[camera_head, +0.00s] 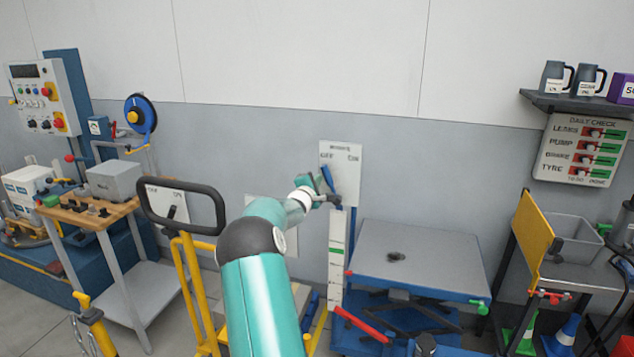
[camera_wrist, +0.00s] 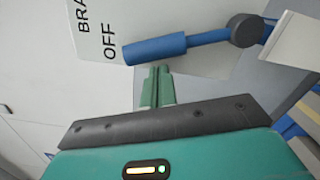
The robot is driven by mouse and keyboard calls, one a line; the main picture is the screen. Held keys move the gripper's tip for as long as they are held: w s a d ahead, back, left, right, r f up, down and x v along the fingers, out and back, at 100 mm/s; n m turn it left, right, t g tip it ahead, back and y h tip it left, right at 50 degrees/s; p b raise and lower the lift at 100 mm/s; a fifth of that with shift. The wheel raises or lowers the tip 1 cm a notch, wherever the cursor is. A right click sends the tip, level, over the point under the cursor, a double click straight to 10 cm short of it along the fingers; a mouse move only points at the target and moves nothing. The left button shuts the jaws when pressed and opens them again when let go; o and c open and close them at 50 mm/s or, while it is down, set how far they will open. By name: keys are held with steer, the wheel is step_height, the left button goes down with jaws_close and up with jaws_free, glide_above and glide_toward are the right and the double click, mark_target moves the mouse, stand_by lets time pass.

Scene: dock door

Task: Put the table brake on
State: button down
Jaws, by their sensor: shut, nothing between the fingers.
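The brake plate (camera_head: 346,160) stands upright by the wall, with OFF at its left and ON at its right. Its blue lever (camera_head: 327,178) leans up and left to the OFF side. In the wrist view the blue lever grip (camera_wrist: 155,48) lies beside the word OFF on the plate (camera_wrist: 150,15). My gripper (camera_head: 335,200) is shut and empty, close by the lever. In the wrist view its fingertips (camera_wrist: 158,70) are just below the grip; I cannot tell whether they touch it. The lift table (camera_head: 415,250) stands right of the plate's post.
A yellow pallet truck with a black loop handle (camera_head: 180,228) stands at left. A wooden-topped cart (camera_head: 95,208) is beyond it. A red pedal (camera_head: 362,325) sticks out low before the lift table. A bench with a grey bin (camera_head: 570,240) stands at right.

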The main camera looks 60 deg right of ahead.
steer(key=shift+s+r+m, duration=0.35)
steer(key=shift+s+m, duration=0.1)
steer(key=shift+m, duration=0.05)
steer(key=s+m, duration=0.1)
steer(key=s+r+m, duration=0.1)
steer(key=s+m, duration=0.1)
steer(key=shift+d+r, duration=0.15)
steer(key=shift+d, duration=0.15)
steer(key=s+m, duration=0.2)
steer(key=m, duration=0.1)
steer(key=shift+s+d+r, duration=0.1)
steer(key=shift+s+d, duration=0.1)
steer(key=shift+s, duration=0.1)
steer(key=shift+s+d+m, duration=0.1)
steer(key=shift+s+m, duration=0.3)
steer(key=shift+s, duration=0.4)
